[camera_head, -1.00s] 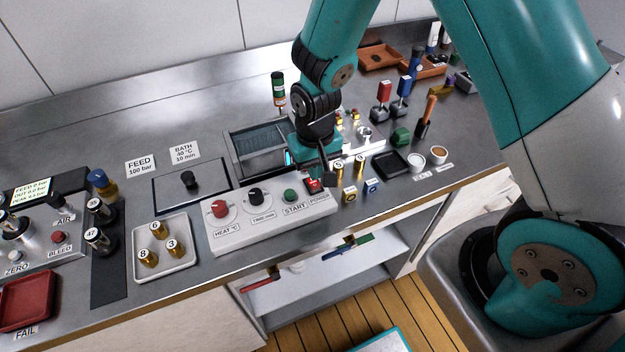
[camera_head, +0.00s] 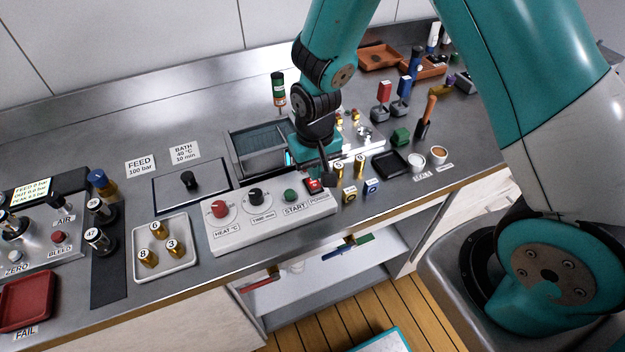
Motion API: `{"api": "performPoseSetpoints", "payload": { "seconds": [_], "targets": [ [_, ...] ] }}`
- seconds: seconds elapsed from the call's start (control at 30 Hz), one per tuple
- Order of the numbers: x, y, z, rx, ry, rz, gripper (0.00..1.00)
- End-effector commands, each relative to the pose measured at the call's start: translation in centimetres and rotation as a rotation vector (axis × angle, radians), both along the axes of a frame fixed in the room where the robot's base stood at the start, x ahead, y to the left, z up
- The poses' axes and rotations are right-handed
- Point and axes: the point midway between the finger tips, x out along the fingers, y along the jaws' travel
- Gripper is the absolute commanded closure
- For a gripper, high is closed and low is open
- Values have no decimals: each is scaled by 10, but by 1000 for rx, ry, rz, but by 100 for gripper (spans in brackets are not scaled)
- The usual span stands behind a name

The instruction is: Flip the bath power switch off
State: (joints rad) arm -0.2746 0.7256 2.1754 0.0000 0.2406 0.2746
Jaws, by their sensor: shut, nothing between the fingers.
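The bath control box (camera_head: 270,229) is a white panel at the counter's front, with a red heat knob (camera_head: 220,209), a black time knob (camera_head: 255,196), a green start button (camera_head: 291,195) and the red power switch (camera_head: 313,186) at its right end. My gripper (camera_head: 325,182) points down at the right end of the box, its dark fingers shut and empty. The fingertips are right beside the power switch; whether they touch it I cannot tell. The switch's tilt is too small to read surely.
Behind the box are the open bath (camera_head: 259,150) and its lid (camera_head: 191,183) on the counter. Brass cylinders (camera_head: 350,172) and small labelled blocks (camera_head: 370,187) stand close right of my gripper. A white tray (camera_head: 164,259) with brass pieces lies to the left.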

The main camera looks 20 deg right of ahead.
Motion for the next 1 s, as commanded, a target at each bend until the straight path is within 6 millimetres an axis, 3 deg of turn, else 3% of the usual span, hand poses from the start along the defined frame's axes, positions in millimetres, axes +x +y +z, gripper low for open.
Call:
{"api": "performPoseSetpoints", "payload": {
  "seconds": [1.0],
  "targets": [
    [0,0,-10,0,0,0,100]
  ]
}}
